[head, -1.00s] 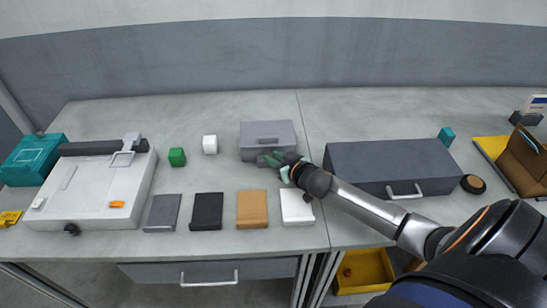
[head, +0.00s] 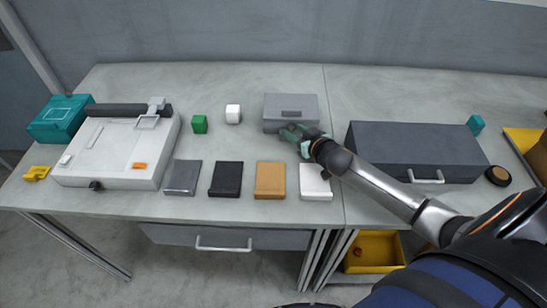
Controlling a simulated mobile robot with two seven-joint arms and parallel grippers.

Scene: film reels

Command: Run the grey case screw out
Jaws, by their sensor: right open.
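A small grey case (head: 275,105) with a dark handle on its lid lies shut toward the back middle of the table. My right gripper (head: 297,135) is at the lower front edge of this case, with its greenish fingers pointing at the case's front face. It is open, and I see nothing held in it. The fingers and wrist hide part of the case's front. I cannot make out a screw there, nor tell whether the fingers touch the case. My left gripper is not in view.
Grey, black, tan and white flat pieces (head: 270,178) lie in a row in front. Green (head: 199,124) and white (head: 233,114) cubes stand left of the case. A white device (head: 115,150) is farther left.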

